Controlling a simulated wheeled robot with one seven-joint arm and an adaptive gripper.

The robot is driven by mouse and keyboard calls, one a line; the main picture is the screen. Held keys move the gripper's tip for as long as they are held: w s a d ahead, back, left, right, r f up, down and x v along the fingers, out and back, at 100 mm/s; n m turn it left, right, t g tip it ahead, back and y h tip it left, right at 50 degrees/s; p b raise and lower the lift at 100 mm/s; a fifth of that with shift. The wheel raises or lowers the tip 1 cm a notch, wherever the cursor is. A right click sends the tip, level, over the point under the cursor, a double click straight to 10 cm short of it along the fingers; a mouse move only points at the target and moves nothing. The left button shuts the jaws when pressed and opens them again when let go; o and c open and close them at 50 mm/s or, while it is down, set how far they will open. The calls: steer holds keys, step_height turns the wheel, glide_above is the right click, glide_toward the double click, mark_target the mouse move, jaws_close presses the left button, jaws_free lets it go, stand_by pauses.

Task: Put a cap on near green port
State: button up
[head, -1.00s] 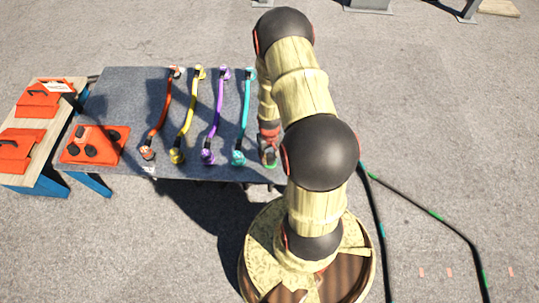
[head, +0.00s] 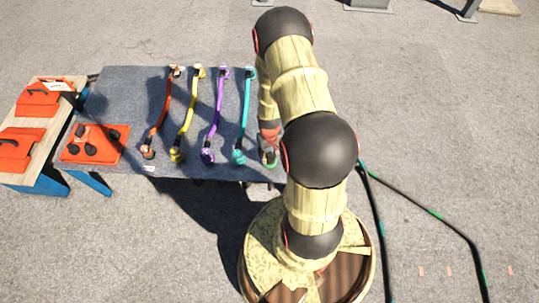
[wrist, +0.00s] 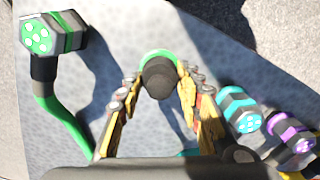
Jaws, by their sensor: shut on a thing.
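My gripper (wrist: 159,80) is shut on a cap (wrist: 158,76), which shows as a dark round knob with a green rim behind it. The near green port (wrist: 40,37) is at the upper left of the wrist view, its green face with pale holes bare. Its green cable (wrist: 62,120) runs down the picture from it. The held cap is to the right of the port and apart from it. In the head view my gripper (head: 268,155) is over the table's right part, and my arm hides the green cable there.
The cyan port (wrist: 240,110) and purple port (wrist: 290,133) are right of my gripper. Orange, yellow, purple and cyan cables lie across the grey table (head: 125,90). An orange tray (head: 72,157) with black caps is on its left. A wooden bench (head: 40,122) with orange cases stands beyond.

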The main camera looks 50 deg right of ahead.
steer(key=o, duration=1.2)
steer(key=shift+c, duration=0.2)
steer(key=shift+o, duration=0.3)
step_height(320, 180, up, 12)
